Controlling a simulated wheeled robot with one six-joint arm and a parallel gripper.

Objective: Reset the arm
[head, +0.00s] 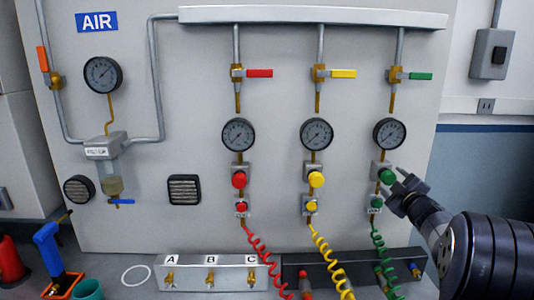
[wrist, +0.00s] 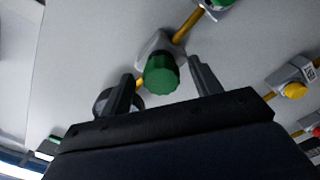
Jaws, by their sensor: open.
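My gripper (head: 403,188) is at the right of the panel in the head view, close to the green knob (head: 387,176) of the green line. In the wrist view my gripper (wrist: 160,70) is open, with one finger on each side of the green knob (wrist: 162,76). A gap shows between the knob and each finger. I cannot tell how deep the knob lies between the fingers. My dark arm comes in from the lower right of the head view.
Red (head: 239,180) and yellow (head: 316,179) knobs sit to the left on the panel (head: 200,110). Gauges and level-handled valves are above. Coiled red, yellow and green (head: 381,250) hoses hang below. A blue-handled tool (head: 47,246) stands at lower left.

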